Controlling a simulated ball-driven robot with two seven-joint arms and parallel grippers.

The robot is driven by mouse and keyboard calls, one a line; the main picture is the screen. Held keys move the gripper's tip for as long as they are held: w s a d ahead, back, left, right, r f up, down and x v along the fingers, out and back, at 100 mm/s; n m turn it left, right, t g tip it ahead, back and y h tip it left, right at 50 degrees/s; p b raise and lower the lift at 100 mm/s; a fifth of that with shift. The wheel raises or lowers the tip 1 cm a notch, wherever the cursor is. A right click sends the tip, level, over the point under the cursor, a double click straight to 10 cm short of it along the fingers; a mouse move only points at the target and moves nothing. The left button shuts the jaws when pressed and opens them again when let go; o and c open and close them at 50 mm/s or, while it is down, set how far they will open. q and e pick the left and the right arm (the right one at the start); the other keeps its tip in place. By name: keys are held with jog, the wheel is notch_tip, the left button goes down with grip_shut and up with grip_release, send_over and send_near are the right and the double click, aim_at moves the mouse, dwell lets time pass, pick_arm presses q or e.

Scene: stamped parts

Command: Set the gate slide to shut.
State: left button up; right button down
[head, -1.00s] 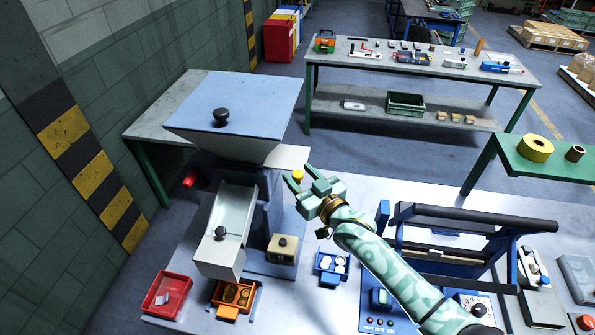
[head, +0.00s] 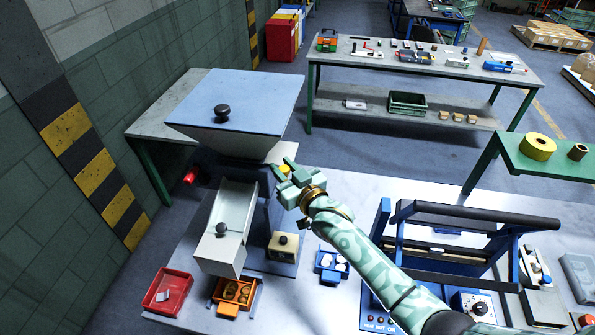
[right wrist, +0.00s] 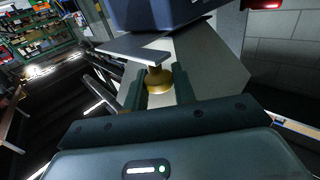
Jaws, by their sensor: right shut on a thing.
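The gate slide's yellow knob (head: 284,169) shows at the right side under the blue-topped hopper (head: 235,105). My right gripper (head: 284,166) is there with its fingers around the knob. In the right wrist view the brass-coloured knob (right wrist: 157,80) sits between the two fingers, which are shut on it. The grey slide plate (right wrist: 140,47) shows just above the knob and runs under the hopper body (right wrist: 160,14). In the head view the plate is mostly hidden by the hopper and my gripper. My left gripper is not in view.
A pale chute (head: 232,212) slopes down below the hopper. A red tray (head: 170,291), an orange tray (head: 236,294) and a blue tray (head: 331,265) stand in front. A blue-framed machine (head: 470,235) stands right of my right arm.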

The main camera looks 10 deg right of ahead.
jog(key=shift+w+a, duration=0.3)
jog(key=shift+a, duration=0.4)
jog(key=c, duration=1.6)
grip_release()
jog(key=o, duration=0.4)
jog(key=shift+a, duration=0.1)
jog(key=shift+o, duration=0.2)
jog(key=shift+a, duration=0.15)
jog(key=v, duration=1.6)
jog(key=shift+b, duration=0.45)
